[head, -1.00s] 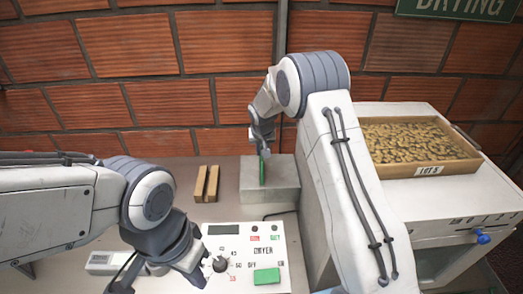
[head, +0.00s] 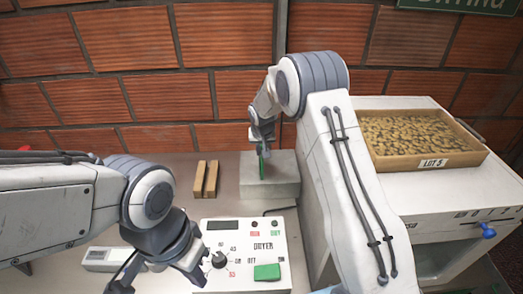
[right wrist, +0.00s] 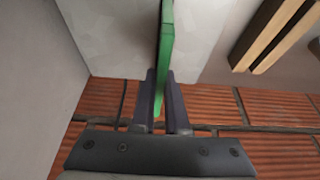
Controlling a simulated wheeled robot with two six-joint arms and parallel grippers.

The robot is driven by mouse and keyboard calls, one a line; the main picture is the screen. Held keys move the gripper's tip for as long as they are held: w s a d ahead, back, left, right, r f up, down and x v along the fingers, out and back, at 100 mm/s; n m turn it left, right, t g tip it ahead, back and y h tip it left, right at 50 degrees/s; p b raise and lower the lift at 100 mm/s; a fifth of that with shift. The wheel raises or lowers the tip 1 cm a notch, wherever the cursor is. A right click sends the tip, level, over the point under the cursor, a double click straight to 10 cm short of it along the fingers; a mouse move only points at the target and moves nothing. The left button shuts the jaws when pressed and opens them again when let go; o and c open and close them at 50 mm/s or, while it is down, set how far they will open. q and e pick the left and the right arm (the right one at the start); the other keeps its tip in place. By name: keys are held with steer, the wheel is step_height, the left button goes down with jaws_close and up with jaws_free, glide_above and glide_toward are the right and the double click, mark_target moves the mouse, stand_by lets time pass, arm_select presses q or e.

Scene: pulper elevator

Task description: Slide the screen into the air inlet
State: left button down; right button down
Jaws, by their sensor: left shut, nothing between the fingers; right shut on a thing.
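The green screen (head: 262,168) stands upright, seen nearly edge-on, at the grey box (head: 287,180) behind the dryer panel. My right gripper (head: 261,142) is shut on the screen's upper part. In the right wrist view the screen (right wrist: 166,40) runs between my right fingers (right wrist: 166,100) across the pale grey surface of the box (right wrist: 115,35). I cannot tell whether its lower edge is in a slot or only in front of the box. No inlet opening shows clearly. My left gripper (head: 198,272) is shut and empty beside the dryer panel's knob (head: 219,260).
The dryer panel (head: 250,230) has a green switch (head: 267,272). A slotted wooden holder (head: 205,178) stands left of the grey box. A tray marked LOT 5 (head: 432,163) sits on the white machine (head: 445,190) at the right. A brick wall is behind.

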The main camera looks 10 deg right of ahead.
steer(key=shift+f+b, duration=1.2)
steer(key=shift+f, duration=0.3)
steer(key=c, duration=0.8)
jaws_free()
steer(key=shift+c, duration=0.2)
steer(key=b+v, duration=0.2)
steer(key=v, duration=0.8)
steer(key=shift+s+r, duration=0.1)
steer(key=shift+r, duration=0.15)
